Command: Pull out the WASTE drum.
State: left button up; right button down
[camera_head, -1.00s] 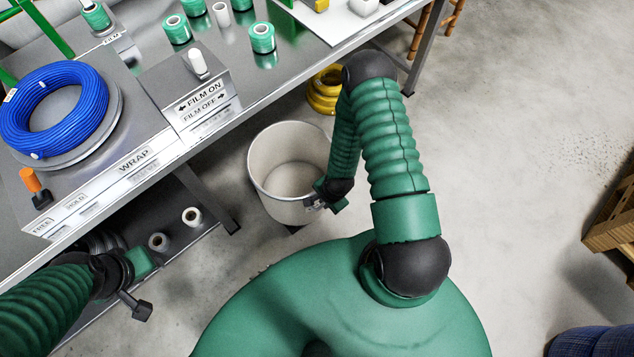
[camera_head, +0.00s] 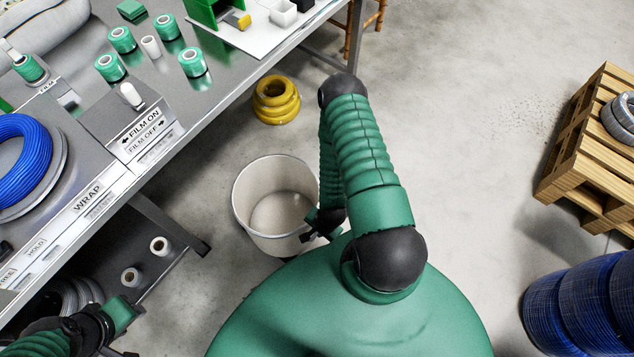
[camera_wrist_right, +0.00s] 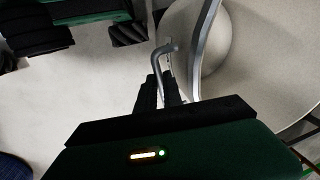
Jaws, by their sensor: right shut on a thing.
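The drum is a round, open, cream-coloured bin (camera_head: 252,200) on the floor beside the bench; no WASTE label is readable on it. It looks empty and upright. My right gripper (camera_head: 318,228) is at its near right side. In the right wrist view, the fingers (camera_wrist_right: 163,90) are shut on a grey bent handle (camera_wrist_right: 157,62) on the drum's outer wall; the drum's rim (camera_wrist_right: 203,45) shows beside it. My left gripper (camera_head: 120,322) is at the lower left, by the bench's lower shelf, partly cut off; its fingers do not show clearly.
The steel bench (camera_head: 215,105) runs along the left, with its leg (camera_head: 170,225) near the drum. A yellow coil (camera_head: 277,100) lies behind the drum. A wooden pallet (camera_head: 585,150) and blue cable reels (camera_head: 585,305) stand at the right. Floor between is clear.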

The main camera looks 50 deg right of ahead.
jog(key=c, duration=1.5)
grip_release()
jog(key=s+r+p, duration=0.1)
jog(key=r+p, duration=0.1)
jog(key=r, duration=0.3)
jog(key=s+r+p, duration=0.1)
jog(key=r+p, duration=0.1)
jog(key=r, duration=0.4)
jog(key=s+r+p, duration=0.1)
jog(key=r+p, duration=0.2)
jog(key=r, duration=0.2)
jog(key=shift+d+r, duration=0.15)
jog(key=shift+r, duration=0.1)
jog(key=shift+w, duration=0.1)
